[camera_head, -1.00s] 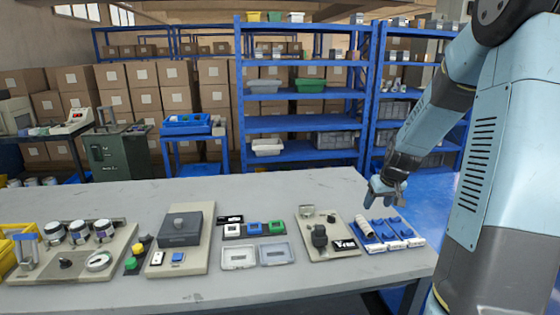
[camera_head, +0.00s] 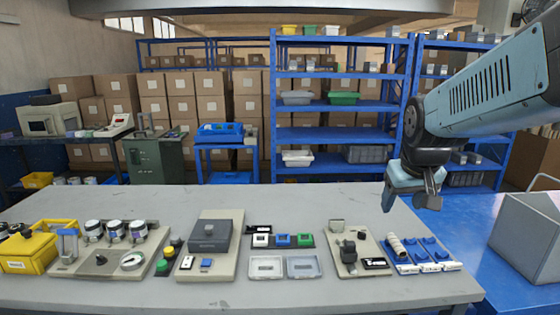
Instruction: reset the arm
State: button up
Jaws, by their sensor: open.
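My gripper (camera_head: 408,198) hangs in the air over the right part of the grey table, fingers pointing down. It is open and I see nothing between its fingers. My arm reaches in from the right edge. Below and right of the gripper, a blue and white rack (camera_head: 428,268) lies at the table's right end, with a pale roll (camera_head: 397,245) on its left side. The gripper is apart from both.
The grey table (camera_head: 330,205) holds a beige plate with dark fittings (camera_head: 348,265), two shallow trays (camera_head: 267,267), colored blocks (camera_head: 283,240), a dark box on a beige base (camera_head: 210,235) and a yellow bin (camera_head: 28,252). A grey container (camera_head: 530,235) stands right. Blue shelves (camera_head: 340,110) stand behind.

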jog(key=s+a+r+y, duration=0.1)
jog(key=s+a+r, duration=0.1)
jog(key=s, duration=0.8)
jog(key=shift+s+a+r+t, duration=0.2)
jog(key=shift+s+r+t, duration=0.05)
jog(key=shift+r+t, duration=0.15)
dwell(0.6)
